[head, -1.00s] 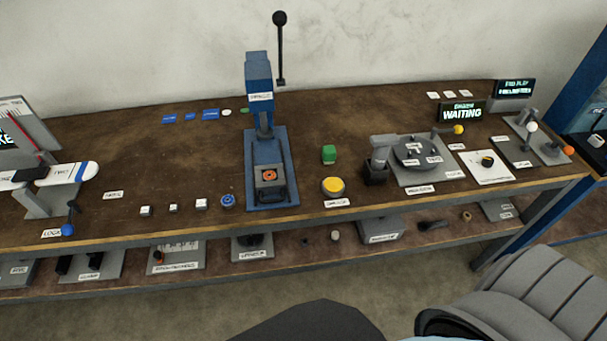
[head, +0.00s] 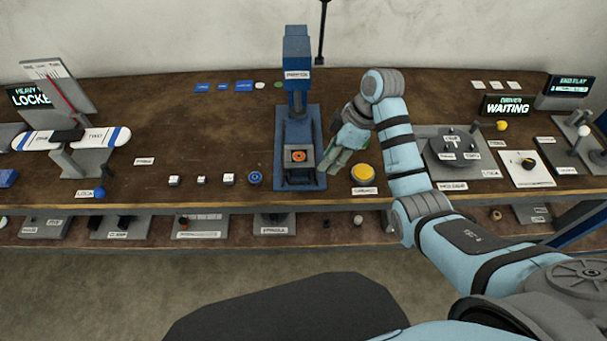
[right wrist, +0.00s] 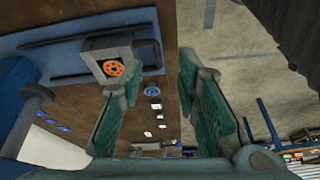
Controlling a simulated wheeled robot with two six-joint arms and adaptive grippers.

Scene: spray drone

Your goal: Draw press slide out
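The blue press (head: 297,110) stands on its blue base in the middle of the workbench. Its grey slide (head: 299,160), carrying an orange round part (head: 299,156), sits at the front of the base below the press head. The slide also shows in the right wrist view (right wrist: 110,68), with a dark handle loop beyond it. My right gripper (head: 338,163) is just right of the slide, near the base edge. In the right wrist view the green fingers (right wrist: 160,75) are spread apart with nothing between them. My left gripper is not in view.
A yellow button (head: 363,173) is close to the right of my right gripper. A blue round part (head: 255,178) and small white blocks (head: 228,179) lie left of the press. A grey round fixture (head: 450,150) stands behind my right arm.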

